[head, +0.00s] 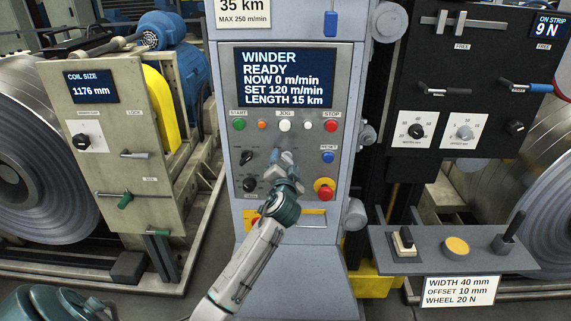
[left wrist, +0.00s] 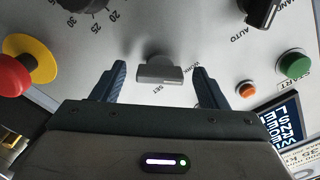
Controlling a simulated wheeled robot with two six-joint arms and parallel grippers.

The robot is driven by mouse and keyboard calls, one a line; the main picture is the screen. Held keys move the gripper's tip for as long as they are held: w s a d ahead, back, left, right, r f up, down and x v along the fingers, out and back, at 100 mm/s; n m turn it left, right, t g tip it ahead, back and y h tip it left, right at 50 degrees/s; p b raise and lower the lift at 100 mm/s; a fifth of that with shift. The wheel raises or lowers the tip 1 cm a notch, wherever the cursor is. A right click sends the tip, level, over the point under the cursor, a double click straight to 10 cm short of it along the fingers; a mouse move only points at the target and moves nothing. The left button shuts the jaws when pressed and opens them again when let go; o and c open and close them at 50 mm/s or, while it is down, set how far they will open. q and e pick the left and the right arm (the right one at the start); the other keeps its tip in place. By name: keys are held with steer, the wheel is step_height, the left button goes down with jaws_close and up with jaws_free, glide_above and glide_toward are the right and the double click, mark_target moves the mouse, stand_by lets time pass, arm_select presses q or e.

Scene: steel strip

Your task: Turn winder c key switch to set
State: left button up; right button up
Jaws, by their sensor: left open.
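The winder panel (head: 240,215) stands in the middle of the head view, its screen (head: 285,77) reading WINDER READY, SET 120 m/min. My left gripper (head: 282,157) is in front of the panel's lower middle and covers the key switch there. In the left wrist view a grey key switch (left wrist: 160,73) sits between the two dark fingers of the open left gripper (left wrist: 160,85), with a gap on each side. The labels SET and WORK are beside it. I cannot tell which label the key points to. My right gripper is not in view.
A red-and-yellow emergency stop (head: 324,189) is close right of the gripper. A black selector (head: 247,157) and a dial (head: 249,185) are to its left. Start (head: 239,125) and stop (head: 331,125) buttons are above. A grey shelf (head: 385,245) juts out at right.

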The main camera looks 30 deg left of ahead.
arm_select(q)
steer(key=shift+c, duration=0.9)
steer(key=c, duration=0.8)
